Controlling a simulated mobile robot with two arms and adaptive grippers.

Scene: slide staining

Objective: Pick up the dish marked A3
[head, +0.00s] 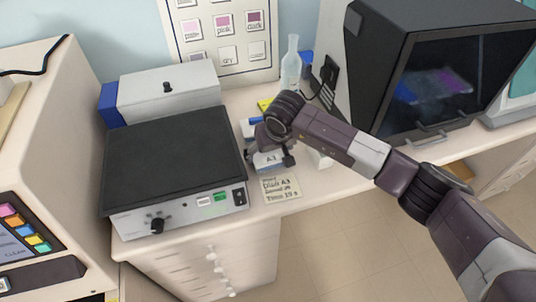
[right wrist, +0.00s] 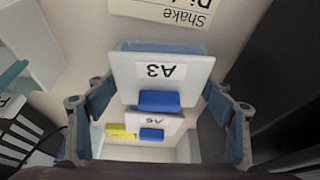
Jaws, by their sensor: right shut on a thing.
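The dish marked A3 (head: 267,160) is a pale box with a white label, on the bench right of the black-topped shaker. In the right wrist view the dish (right wrist: 160,85) has its A3 label upside down and a blue tab. My right gripper (head: 271,155) is shut on it, with one finger on each side; the fingers also show in the right wrist view (right wrist: 160,108). I cannot tell whether the dish is lifted off the bench. My left gripper is not in view.
A second dish marked A6 (right wrist: 150,122) stands close beside A3. A paper note (head: 282,188) lies near the bench's front edge. The shaker (head: 175,150) is just left, a glass flask (head: 291,68) stands behind, and a dark-windowed cabinet (head: 435,85) is right.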

